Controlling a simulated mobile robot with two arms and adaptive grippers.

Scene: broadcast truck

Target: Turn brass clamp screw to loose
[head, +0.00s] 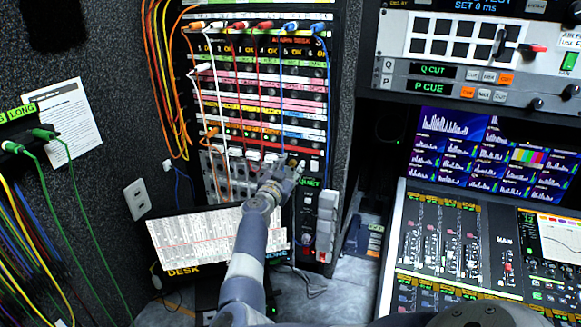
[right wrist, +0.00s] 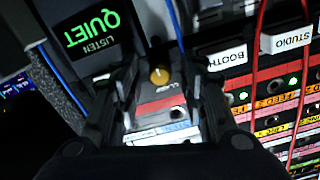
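The brass clamp screw (right wrist: 159,76) shows in the right wrist view as a small round golden knob with a light mark on its face, on a module with a red stripe. My right gripper (right wrist: 157,72) is open. Its two dark fingers stand left and right of the screw, and dark gaps show between them and it. I cannot tell how deep the fingertips reach. In the head view my right gripper (head: 287,169) is at the lower right of the patch rack and mostly hides the screw's spot. My left gripper is not in view.
A blue cable (right wrist: 175,25) runs down close by the fingertips. Red cables (right wrist: 258,60) hang beside the "BOOTH" label (right wrist: 227,57). A lit "QUIET" sign (right wrist: 92,30) is at upper left. A patch sheet (head: 205,237) stands below, and a mixing console (head: 440,245) is at right.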

